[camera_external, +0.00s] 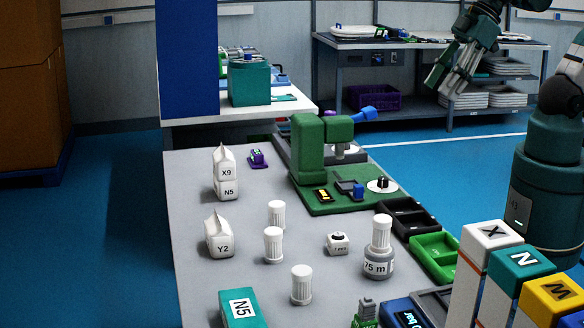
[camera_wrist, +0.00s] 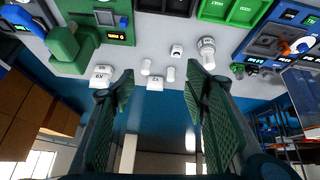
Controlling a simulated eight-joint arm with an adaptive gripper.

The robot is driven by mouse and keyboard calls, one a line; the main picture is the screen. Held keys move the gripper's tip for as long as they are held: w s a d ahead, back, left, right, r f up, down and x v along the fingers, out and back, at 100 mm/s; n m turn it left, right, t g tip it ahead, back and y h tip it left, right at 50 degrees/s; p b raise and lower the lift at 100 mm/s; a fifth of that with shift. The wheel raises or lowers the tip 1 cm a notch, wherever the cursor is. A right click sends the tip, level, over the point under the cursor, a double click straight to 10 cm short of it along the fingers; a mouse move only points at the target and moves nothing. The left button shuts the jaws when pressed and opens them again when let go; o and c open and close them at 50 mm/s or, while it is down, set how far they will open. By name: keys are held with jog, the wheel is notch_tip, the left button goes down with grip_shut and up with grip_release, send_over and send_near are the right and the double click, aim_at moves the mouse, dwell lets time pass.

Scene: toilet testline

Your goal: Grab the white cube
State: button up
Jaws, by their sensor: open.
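The white cube (camera_external: 338,243) is small, with a dark mark on top and small print on its side. It stands on the grey table left of a bottle marked "75 m". In the wrist view the cube (camera_wrist: 177,51) lies beyond my fingertips, near the top middle. My gripper (camera_external: 443,88) hangs high at the upper right of the external view, well away from the cube. In the wrist view its two green-padded fingers (camera_wrist: 158,88) are spread wide with nothing between them.
The grey table (camera_external: 200,285) also bears the "75 m" bottle (camera_external: 379,250), several white capped cylinders (camera_external: 273,245), and white bags marked Y2 (camera_external: 219,238) and X9/N5 (camera_external: 225,180). A green machine (camera_external: 308,150) stands behind. Black and green bins (camera_external: 434,258) line the right edge. Tall lettered boxes (camera_external: 492,234) stand front right.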

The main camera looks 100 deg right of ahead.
jog(key=w+a+f+n+g+h+b, duration=0.1)
jog(key=w+a+f+n+g, duration=0.15)
jog(key=w+n, duration=0.55)
jog(key=n+g+h+b, duration=0.4)
jog(key=n+h, duration=0.1)
jog(key=n, duration=0.4)
send_near(338, 234)
notch_tip(338, 234, down, 2)
jog(key=shift+d+f, duration=0.1)
jog(key=shift+d, duration=0.35)
jog(key=shift+x, duration=1.3)
jog(key=shift+b+x, duration=0.35)
jog(key=shift+x, duration=2.25)
